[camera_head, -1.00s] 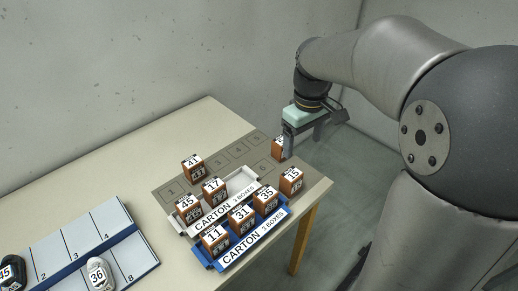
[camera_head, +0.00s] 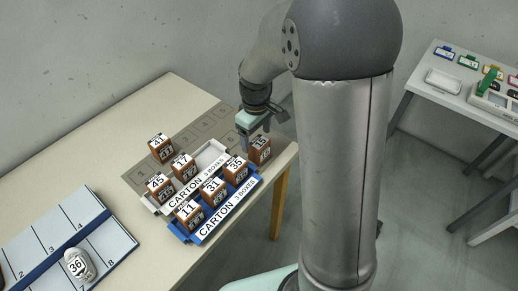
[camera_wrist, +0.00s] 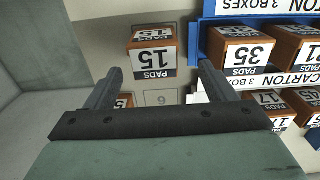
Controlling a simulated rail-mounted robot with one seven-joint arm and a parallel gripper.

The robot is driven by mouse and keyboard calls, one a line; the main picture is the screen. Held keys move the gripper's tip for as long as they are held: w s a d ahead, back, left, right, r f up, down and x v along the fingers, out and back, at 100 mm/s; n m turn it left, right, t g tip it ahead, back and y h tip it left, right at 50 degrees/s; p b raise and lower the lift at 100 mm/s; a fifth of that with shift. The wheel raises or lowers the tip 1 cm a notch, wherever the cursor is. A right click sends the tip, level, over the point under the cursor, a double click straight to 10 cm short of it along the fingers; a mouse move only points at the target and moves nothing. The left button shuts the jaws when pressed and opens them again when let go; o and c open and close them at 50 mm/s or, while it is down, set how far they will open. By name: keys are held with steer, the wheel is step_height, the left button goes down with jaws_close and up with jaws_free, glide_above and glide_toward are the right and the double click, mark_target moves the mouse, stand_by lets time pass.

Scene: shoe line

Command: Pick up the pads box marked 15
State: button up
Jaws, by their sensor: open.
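The brown pads box marked 15 (camera_head: 259,149) stands upright on the grey mat near the table's right edge, beside the blue carton's far end. My gripper (camera_head: 248,141) is open and empty, just behind and left of it in the head view. In the wrist view, the pads box 15 (camera_wrist: 152,48) lies just ahead of the two spread fingertips (camera_wrist: 160,70), between their lines and apart from them. Another box (camera_wrist: 122,101) is partly hidden by the left finger. The head view does not clearly show the height gap.
The blue carton (camera_head: 228,223) holds boxes 11, 31 and 35 (camera_head: 237,168) close beside box 15. The white carton (camera_head: 150,206) holds boxes 45 and 17, with one bare place. Box 41 (camera_head: 161,148) stands on the mat. A shoe rack (camera_head: 50,236) is at left.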

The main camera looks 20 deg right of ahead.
mark_target(259, 142)
steer(key=f, duration=0.5)
steer(key=shift+d+p, duration=0.3)
steer(key=shift+d, duration=0.1)
steer(key=c, duration=1.1)
steer(key=shift+r, duration=0.1)
